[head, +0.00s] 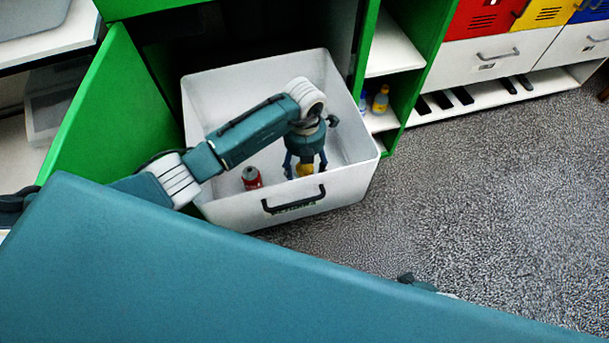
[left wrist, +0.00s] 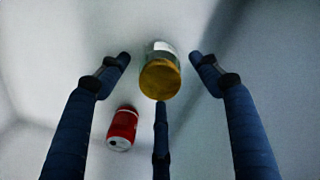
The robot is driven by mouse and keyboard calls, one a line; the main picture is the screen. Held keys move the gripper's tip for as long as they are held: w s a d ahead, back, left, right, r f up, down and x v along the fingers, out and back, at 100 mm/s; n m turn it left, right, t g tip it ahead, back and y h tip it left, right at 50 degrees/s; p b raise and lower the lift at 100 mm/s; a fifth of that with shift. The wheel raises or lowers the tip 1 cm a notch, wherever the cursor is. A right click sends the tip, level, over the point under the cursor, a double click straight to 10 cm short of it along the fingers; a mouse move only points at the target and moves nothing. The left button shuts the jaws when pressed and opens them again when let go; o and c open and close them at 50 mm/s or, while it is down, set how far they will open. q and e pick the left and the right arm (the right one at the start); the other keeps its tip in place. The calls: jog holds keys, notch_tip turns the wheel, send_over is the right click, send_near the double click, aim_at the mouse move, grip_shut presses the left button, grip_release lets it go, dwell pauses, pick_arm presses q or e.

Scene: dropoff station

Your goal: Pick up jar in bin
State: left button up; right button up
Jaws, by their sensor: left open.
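The jar (left wrist: 160,78) has a yellow lid and a clear and whitish body; it is in the white bin (head: 232,212). In the head view the jar's yellow lid (head: 305,170) shows between the fingers of my left gripper (head: 306,168), which reaches down into the bin. In the left wrist view the open fingers of my left gripper (left wrist: 160,72) are spread left, right and below the jar, with gaps visible around it. I see no contact. The jar's lower part is hidden by its lid.
A red can (head: 252,178) is in the bin left of the jar; it also shows in the left wrist view (left wrist: 122,128). The bin's walls surround both. Green shelving (head: 430,60) with small bottles (head: 380,99) stands behind right. Grey carpet (head: 480,190) is clear on the right.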

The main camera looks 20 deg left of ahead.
pick_arm(q)
jog(key=shift+f, duration=0.25)
jog(key=c, duration=1.3)
jog(key=shift+r, duration=0.1)
jog(key=shift+c, duration=0.2)
